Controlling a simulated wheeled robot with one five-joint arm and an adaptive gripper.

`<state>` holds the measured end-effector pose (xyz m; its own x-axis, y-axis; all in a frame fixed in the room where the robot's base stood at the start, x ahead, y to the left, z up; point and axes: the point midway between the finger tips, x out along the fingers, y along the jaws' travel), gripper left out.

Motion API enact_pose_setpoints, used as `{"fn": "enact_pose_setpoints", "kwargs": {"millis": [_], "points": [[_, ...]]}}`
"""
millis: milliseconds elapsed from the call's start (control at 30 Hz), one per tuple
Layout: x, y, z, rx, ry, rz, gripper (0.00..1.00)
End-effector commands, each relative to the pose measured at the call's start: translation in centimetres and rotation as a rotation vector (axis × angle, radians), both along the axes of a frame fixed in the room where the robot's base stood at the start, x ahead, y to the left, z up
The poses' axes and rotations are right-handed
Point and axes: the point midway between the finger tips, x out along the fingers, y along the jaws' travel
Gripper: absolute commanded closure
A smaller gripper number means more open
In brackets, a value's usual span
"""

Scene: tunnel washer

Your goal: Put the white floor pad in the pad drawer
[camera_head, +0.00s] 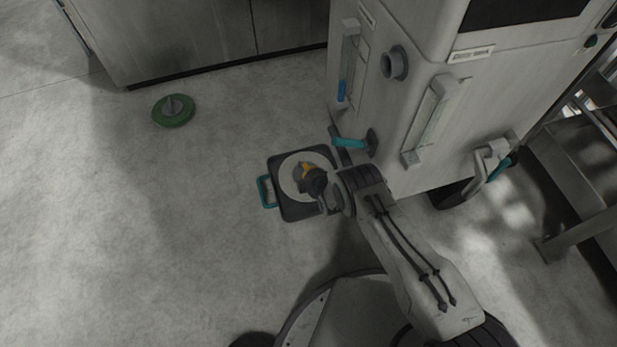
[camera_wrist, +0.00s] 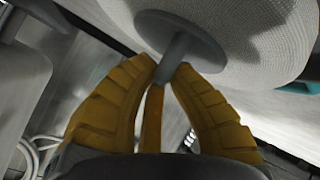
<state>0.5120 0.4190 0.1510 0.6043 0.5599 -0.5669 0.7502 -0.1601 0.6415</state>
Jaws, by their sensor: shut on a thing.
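The white floor pad (camera_head: 287,180) is a round disc with a grey hub and stem. It fills the upper right of the wrist view (camera_wrist: 262,40). My gripper (camera_head: 309,172) is shut on the stem, with its yellow fingers (camera_wrist: 168,80) on both sides of it. The pad drawer (camera_head: 292,213) is a dark square tray with a teal handle (camera_head: 266,191), pulled out from the machine. In the head view the pad lies within the drawer's outline. I cannot tell whether it touches the drawer's floor. My gripper hides part of the pad and drawer.
A green pad (camera_head: 173,111) with a grey stem lies on the floor at the upper left. The pale machine (camera_head: 410,120) stands behind and right of the drawer, with a teal lever (camera_head: 348,143) above it. A metal rack (camera_head: 585,160) is at far right.

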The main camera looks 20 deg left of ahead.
Motion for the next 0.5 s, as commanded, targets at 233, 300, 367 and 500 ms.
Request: {"fn": "enact_pose_setpoints", "kwargs": {"millis": [233, 300, 367, 500], "points": [[0.0, 0.0, -2.5, 0.001, -0.001, 0.0, 1.0], [0.0, 0.0, -3.2, 0.001, -0.001, 0.0, 1.0], [0.0, 0.0, -3.5, 0.001, -0.002, 0.0, 1.0], [0.1, 0.1, -3.4, 0.001, -0.002, 0.0, 1.0]]}}
